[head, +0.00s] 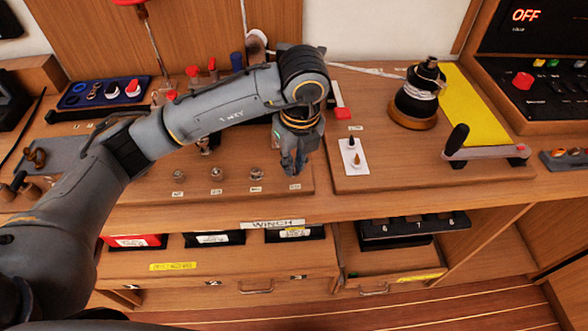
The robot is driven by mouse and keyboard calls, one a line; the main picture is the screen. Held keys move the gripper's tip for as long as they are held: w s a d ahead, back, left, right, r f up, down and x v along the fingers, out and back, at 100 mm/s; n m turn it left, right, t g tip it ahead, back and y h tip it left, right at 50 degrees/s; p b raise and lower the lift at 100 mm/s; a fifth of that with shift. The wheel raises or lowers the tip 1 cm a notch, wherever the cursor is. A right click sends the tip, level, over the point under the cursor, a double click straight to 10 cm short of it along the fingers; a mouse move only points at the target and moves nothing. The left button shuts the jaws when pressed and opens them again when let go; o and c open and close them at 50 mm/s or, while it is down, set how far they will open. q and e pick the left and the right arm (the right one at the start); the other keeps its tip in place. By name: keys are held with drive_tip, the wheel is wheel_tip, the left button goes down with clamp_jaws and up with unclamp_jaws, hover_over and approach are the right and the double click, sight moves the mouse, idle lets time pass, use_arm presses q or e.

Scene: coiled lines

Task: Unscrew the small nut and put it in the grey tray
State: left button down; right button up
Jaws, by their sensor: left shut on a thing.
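My left gripper (293,165) points down at the right end of a row of studs on the wooden board (235,182), just behind the rightmost small label. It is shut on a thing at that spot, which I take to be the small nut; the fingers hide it. Three metal nuts or studs stand in the row to its left: one (178,176), another (216,173) and the nearest one (256,172). A flat grey tray (62,153) lies at the far left, partly behind my left arm. My right gripper is not in view.
A black winch drum (416,100) stands on the right board near a yellow sheet (474,108) and a black-handled lever (487,152). A blue tray (103,92) sits at the back left.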

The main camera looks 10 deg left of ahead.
use_arm(q)
drive_tip(key=shift+n, duration=1.1)
drive_tip(key=shift+r, duration=0.3)
drive_tip(key=shift+r+p, duration=1.45)
drive_tip(key=shift+r, duration=0.8)
